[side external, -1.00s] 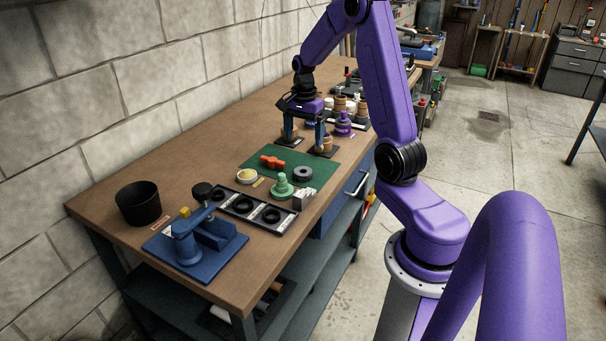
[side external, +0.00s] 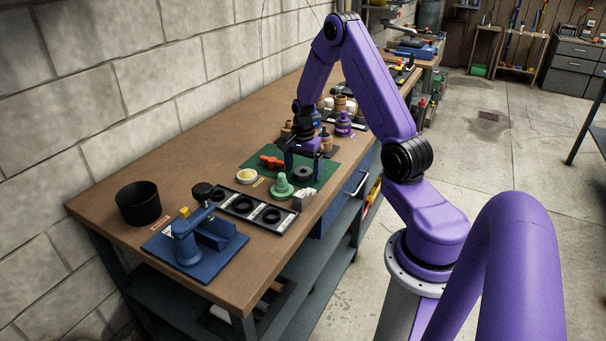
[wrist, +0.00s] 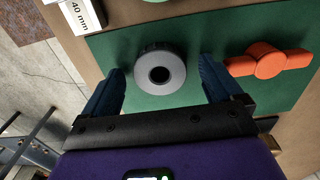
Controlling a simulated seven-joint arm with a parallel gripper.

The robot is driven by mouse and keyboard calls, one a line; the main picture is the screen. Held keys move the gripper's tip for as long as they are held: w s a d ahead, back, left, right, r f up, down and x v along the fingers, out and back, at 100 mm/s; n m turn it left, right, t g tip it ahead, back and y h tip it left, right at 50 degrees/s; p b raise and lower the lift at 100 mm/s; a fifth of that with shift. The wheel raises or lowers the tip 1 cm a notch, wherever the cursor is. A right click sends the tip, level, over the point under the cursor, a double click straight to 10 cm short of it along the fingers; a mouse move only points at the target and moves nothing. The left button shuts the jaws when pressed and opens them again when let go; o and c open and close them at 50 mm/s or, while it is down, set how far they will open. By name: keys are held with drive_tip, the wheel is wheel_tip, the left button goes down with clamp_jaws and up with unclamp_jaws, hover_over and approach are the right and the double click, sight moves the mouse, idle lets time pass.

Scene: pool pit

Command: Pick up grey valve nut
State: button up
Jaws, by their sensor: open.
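The grey valve nut (side external: 303,174) is a round dark grey ring with a centre hole, lying on the green mat (side external: 328,170). In the wrist view the nut (wrist: 174,73) lies just beyond the fingertips, roughly midway between them. My gripper (side external: 303,170) is over the mat at the nut, fingers pointing down, open and empty. In the wrist view its two blue fingers (wrist: 162,78) are spread wider than the nut. I cannot tell how high the fingertips are above the mat.
An orange-red valve handle (wrist: 268,62) lies on the mat beside my gripper. A tray with black rings (side external: 289,221) and a blue vise-like fixture (side external: 186,253) are nearer the camera.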

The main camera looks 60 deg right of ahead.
drive_tip(key=shift+f, duration=0.2)
drive_tip(key=c, duration=1.1)
drive_tip(key=shift+r, duration=0.1)
